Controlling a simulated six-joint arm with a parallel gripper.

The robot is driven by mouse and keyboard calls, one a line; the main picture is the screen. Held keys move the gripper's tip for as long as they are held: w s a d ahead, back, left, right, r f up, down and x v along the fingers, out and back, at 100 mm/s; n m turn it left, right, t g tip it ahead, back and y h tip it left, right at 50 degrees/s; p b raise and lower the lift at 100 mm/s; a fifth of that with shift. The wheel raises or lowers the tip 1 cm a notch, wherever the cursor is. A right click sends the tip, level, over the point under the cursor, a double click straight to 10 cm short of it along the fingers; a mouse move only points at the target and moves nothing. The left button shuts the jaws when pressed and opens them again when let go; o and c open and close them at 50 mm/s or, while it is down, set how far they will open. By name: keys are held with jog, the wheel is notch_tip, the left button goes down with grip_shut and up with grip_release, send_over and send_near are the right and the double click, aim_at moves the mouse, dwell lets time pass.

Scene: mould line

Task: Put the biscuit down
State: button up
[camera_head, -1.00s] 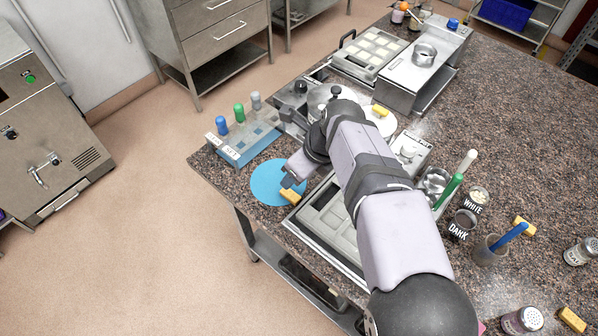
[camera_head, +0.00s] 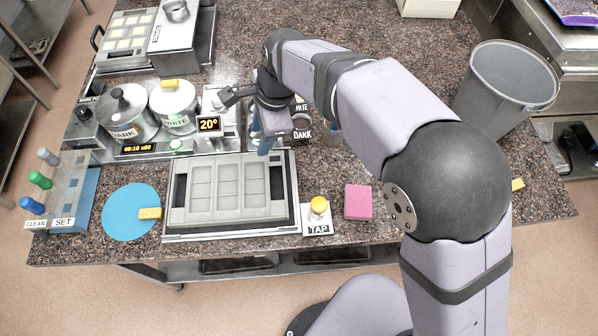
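A yellow-orange biscuit (camera_head: 150,213) lies on the right part of the round blue mat (camera_head: 122,203), near the mat's edge and left of the grey mould tray. My gripper (camera_head: 268,144) is well to the right of the biscuit and apart from it, over the back right of the mould tray (camera_head: 231,216). Its fingers are small, dark and partly hidden by the wrist, so I cannot tell whether they are open or shut. No biscuit shows at the gripper.
Dark (camera_head: 124,117) and white (camera_head: 172,106) chocolate pots stand behind the mould tray. A holder with coloured-top items (camera_head: 77,190) stands left of the mat. A TAP button (camera_head: 318,205), pink block (camera_head: 358,202), another yellow piece (camera_head: 518,184) and grey bin (camera_head: 507,80) are rightward.

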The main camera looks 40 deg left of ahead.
jog(key=w+d+n, duration=0.1)
jog(key=w+d, duration=0.4)
jog(key=d, duration=0.4)
jog(key=w+d+f+n+t+h, duration=0.1)
jog(key=w+d, duration=0.3)
jog(key=d, duration=0.5)
jog(key=w+d+n, duration=0.1)
jog(key=w+d, duration=0.4)
jog(key=d, duration=0.3)
jog(key=s+d+f+n+h, duration=0.1)
jog(key=s+d, duration=0.3)
jog(key=d, duration=0.8)
jog(key=s+d+f+n+h, duration=0.1)
jog(key=s+d, duration=0.4)
jog(key=d, duration=0.7)
jog(key=shift+f+n, duration=0.9)
jog(key=shift+f, duration=0.05)
jog(key=shift+o, duration=1)
jog(key=shift+s, duration=0.1)
jog(key=shift+a, duration=0.1)
